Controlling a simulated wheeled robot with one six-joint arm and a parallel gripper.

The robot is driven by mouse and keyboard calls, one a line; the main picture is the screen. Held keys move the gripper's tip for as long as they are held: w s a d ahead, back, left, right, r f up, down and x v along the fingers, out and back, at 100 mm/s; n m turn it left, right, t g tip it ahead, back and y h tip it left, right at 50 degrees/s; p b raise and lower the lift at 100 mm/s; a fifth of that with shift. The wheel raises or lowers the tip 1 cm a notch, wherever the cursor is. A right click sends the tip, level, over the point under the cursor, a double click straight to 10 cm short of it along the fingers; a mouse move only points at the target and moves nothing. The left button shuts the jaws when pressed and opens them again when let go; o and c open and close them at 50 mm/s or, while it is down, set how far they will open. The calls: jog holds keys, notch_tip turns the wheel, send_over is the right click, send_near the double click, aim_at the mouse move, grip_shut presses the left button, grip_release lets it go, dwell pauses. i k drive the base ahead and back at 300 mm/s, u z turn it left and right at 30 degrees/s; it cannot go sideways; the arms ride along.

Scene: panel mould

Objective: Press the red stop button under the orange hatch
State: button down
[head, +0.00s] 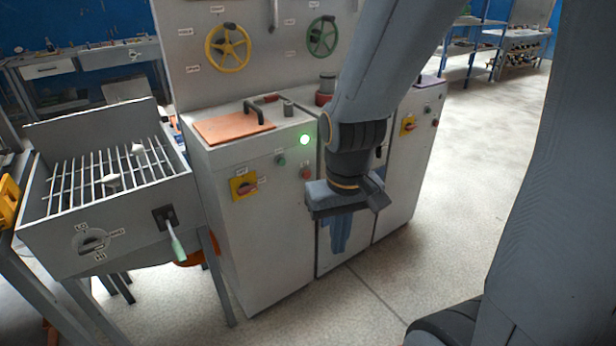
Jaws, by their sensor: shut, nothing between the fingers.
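The orange hatch (228,127) lies flat on top of the left grey cabinet. A dark handle (258,112) stands up at its right side. No button shows beneath the hatch; whatever is under it is hidden. A small red button (306,173) sits on the cabinet's front face, to the right of a green one (281,160). My gripper (340,248) hangs pointing down in front of the cabinets, right of and lower than the hatch. Its blue fingers are together and hold nothing.
A lit green lamp (305,140) and a yellow switch plate (243,186) are on the cabinet front. Yellow (228,47) and green (322,37) handwheels are on the panel behind. A grey grill box (130,225) stands at left. Floor at right is clear.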

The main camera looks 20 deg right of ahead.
aim_at(306, 175)
jog(key=z, duration=3.3)
jog(key=k, duration=1.35)
jog(key=u, duration=2.1)
